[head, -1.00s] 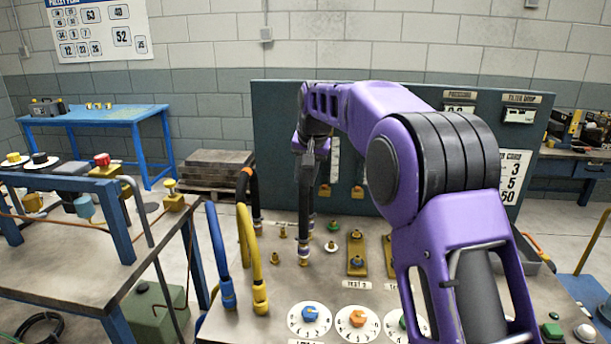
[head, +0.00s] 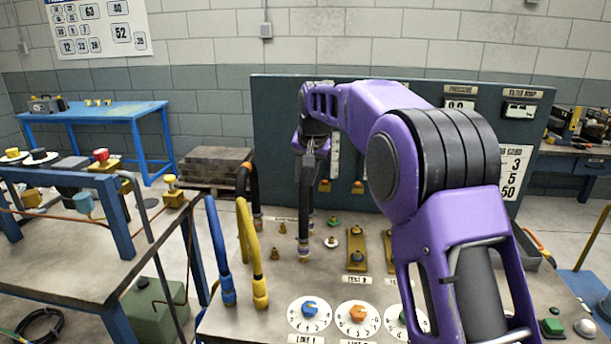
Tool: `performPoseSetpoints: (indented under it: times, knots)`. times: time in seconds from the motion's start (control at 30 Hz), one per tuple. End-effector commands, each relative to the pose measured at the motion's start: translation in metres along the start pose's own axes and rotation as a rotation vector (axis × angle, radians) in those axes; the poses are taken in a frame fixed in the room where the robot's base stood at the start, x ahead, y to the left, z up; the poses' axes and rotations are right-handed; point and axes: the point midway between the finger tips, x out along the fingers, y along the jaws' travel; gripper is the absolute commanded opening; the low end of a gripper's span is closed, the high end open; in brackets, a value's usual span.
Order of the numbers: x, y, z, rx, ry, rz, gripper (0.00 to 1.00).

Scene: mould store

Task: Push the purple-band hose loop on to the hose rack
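A dark hose (head: 305,205) hangs nearly upright below my gripper (head: 311,146); a purplish band (head: 304,238) shows near its lower end. That end meets or stands close to the bench top, and I cannot tell whether it sits on a fitting. My gripper is small, dark and seen from behind at the hose's top, so its fingers and any grip are unclear. The rest of this hose loop is hidden behind the gripper or seen edge-on. No part is clearly recognisable as the hose rack.
Blue (head: 219,250), yellow (head: 250,250) and orange-banded black (head: 246,185) hoses stand left of the dark hose. Small brass fittings, dials (head: 309,313) and a test block (head: 357,248) crowd the bench. A dark green panel (head: 275,130) rises behind.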

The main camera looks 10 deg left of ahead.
Motion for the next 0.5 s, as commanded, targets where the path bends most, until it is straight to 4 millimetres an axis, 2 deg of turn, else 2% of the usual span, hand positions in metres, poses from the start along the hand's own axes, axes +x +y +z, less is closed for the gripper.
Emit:
performPoseSetpoints:
  times: [0.5]
  knots:
    - [0.0042,0.0008,0.0015,0.0,0.002,-0.001,0.0]
